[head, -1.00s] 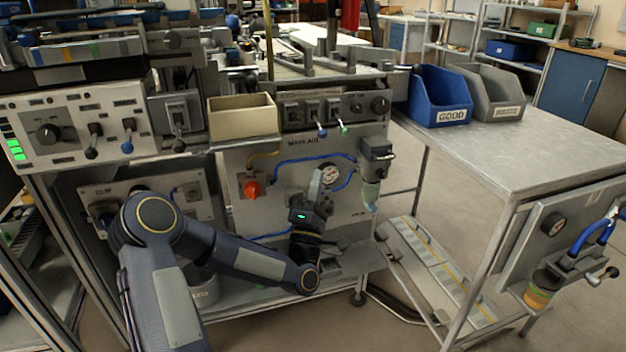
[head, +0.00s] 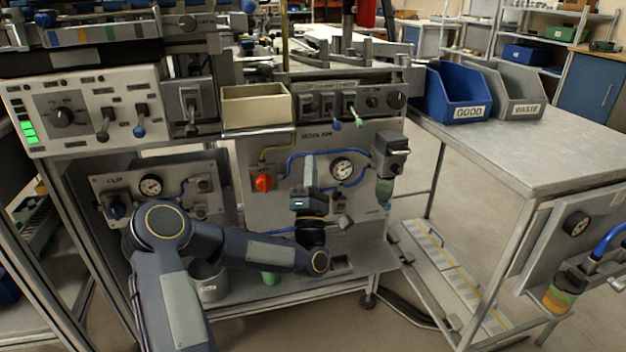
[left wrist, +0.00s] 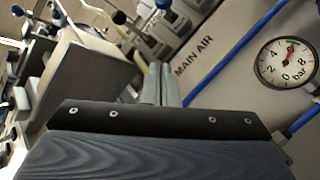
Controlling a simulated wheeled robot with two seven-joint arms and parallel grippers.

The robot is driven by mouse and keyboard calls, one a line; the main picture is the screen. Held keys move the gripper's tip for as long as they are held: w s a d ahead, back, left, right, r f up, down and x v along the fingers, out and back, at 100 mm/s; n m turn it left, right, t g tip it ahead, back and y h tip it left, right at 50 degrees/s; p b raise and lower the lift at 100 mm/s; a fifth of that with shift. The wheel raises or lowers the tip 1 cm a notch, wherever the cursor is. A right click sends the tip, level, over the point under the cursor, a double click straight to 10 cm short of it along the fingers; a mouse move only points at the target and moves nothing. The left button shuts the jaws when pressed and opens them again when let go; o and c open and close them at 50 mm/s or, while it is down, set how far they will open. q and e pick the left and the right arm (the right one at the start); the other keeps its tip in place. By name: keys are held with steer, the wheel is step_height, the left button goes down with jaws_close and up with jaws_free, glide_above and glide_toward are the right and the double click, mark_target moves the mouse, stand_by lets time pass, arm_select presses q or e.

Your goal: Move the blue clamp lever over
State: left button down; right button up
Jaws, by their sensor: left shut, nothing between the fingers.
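Two small levers hang under the switch block at the bench's front. One has a blue tip (head: 337,125), the other a green tip (head: 359,123). Another lever with a blue knob (head: 139,131) is on the left control panel. The labels are too small to tell which is the clamp lever. My left gripper (head: 309,172) is shut and empty, pointing up in front of the main air panel, below the switch block and apart from the levers. My right gripper is not in view.
A beige bin (head: 257,121) is left of the switch block. A pressure gauge (head: 342,168), red knob (head: 264,183) and blue hoses are on the panel around my gripper. A blue bin (head: 437,103) and grey bin (head: 513,108) stand on the right table.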

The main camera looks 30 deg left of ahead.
mark_target(334, 119)
arm_select(q)
steer(key=w+d+r+b, duration=0.1)
steer(key=w+r, duration=0.3)
steer(key=r, duration=0.1)
steer(key=shift+w+d+r, duration=0.2)
stand_by(0.3)
